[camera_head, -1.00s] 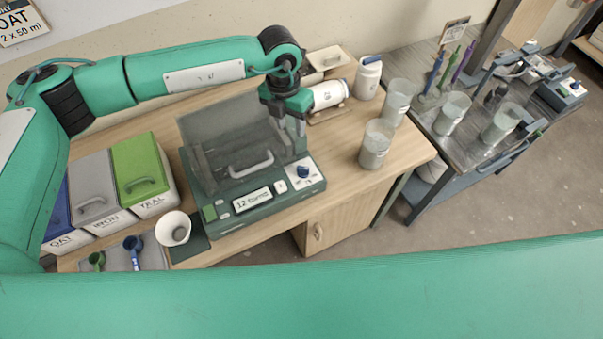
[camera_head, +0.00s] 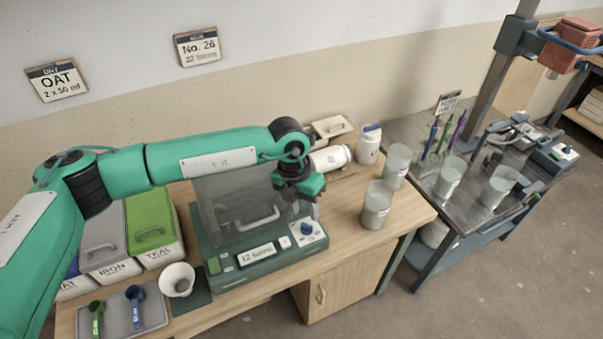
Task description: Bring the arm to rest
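My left arm comes in from the left, and its gripper (camera_head: 304,207) points down over the right side of the grey-green machine (camera_head: 262,255). Its fingers look apart, with nothing seen between them. They are close to the machine's clear lid (camera_head: 222,212) and above the panel with the blue knob; whether they touch anything I cannot tell. The machine's display reads something like "12 turns". My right gripper is not in view.
On the wooden table stand lidded bins (camera_head: 152,232), a white cup (camera_head: 177,279), a tray (camera_head: 150,315) with green and blue scoops, a lying white bottle (camera_head: 329,159), an upright jar (camera_head: 369,145) and clear buckets (camera_head: 377,206). A grey bench (camera_head: 425,180) with more buckets stands right.

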